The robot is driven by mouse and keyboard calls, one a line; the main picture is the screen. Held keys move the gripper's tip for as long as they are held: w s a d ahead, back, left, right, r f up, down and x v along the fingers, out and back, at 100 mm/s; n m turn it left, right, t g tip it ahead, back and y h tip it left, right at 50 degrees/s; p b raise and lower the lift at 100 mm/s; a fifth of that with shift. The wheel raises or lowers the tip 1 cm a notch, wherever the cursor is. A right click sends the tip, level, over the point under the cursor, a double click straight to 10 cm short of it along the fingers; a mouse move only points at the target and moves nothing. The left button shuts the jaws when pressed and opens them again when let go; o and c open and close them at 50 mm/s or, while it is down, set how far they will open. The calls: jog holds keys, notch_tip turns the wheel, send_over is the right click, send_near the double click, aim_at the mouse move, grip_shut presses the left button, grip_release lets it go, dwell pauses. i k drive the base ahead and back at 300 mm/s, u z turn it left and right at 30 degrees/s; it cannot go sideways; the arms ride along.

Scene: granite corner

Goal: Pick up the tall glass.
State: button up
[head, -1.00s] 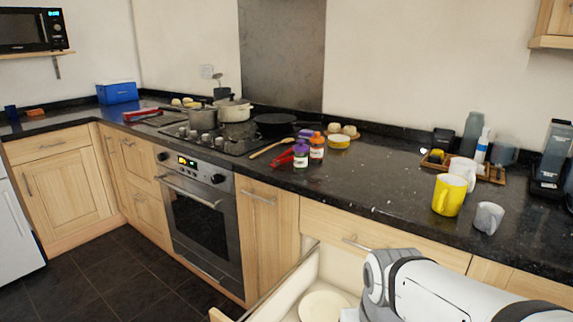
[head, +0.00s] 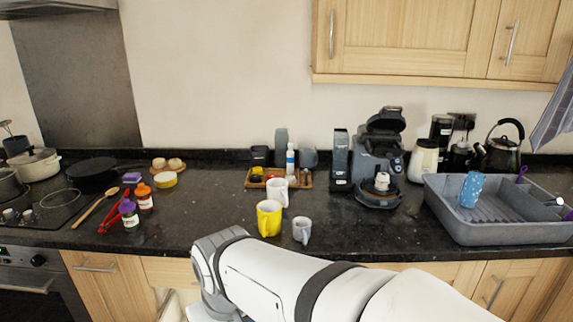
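No clear tall glass stands out. A light blue patterned cup (head: 471,189) stands slightly tilted in the grey dish rack (head: 495,232) at the right; I cannot tell if it is glass. On the dark counter, nearer the middle, are a yellow mug (head: 269,218), a white cup (head: 277,191) behind it and a small grey mug (head: 302,230) beside it. My white arm crosses the bottom of the head view, in front of the counter. My gripper is not in view.
A wooden tray (head: 308,181) with bottles stands behind the mugs. A coffee machine (head: 380,155), a kettle (head: 505,147) and jars line the wall. The counter between mugs and rack is mostly clear.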

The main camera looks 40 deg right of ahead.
aim_at(454, 185)
jog(key=z, duration=2.6)
jog(key=k, duration=1.15)
jog(key=z, duration=1.2)
jog(key=i, duration=1.5)
jog(key=u, duration=1)
jog(key=i, duration=1.05)
jog(key=u, duration=0.9)
